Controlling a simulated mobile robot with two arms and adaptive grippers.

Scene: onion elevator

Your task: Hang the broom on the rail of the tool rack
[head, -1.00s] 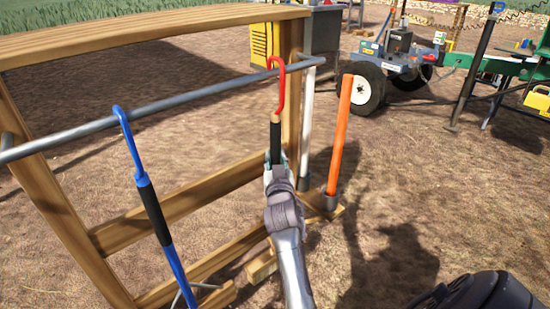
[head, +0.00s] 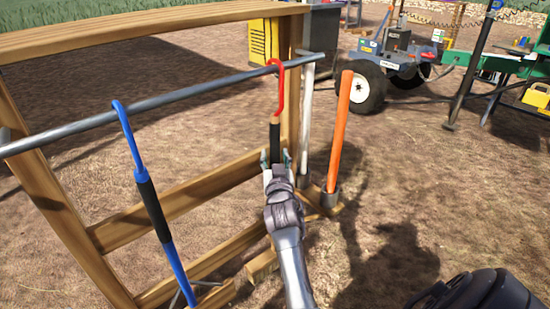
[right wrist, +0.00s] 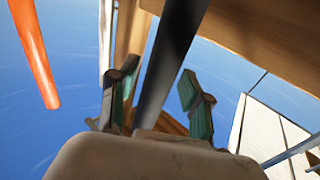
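The broom, with a red hook (head: 279,88) and a black grip (head: 275,142), is upright at the right part of the grey rail (head: 190,95) of the wooden tool rack. Its hook curves over the rail. My right gripper (head: 277,160) is around the black grip from the front. In the right wrist view its green-padded fingers (right wrist: 162,100) stand apart on both sides of the dark handle (right wrist: 172,60), with a gap showing, so it looks open. The broom's lower end is hidden. My left gripper is not in view.
A blue-hooked tool (head: 150,205) hangs on the rail further left. An orange pole (head: 340,125) and a white pole (head: 307,110) stand right of the gripper. A wheeled trailer (head: 385,75) is behind.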

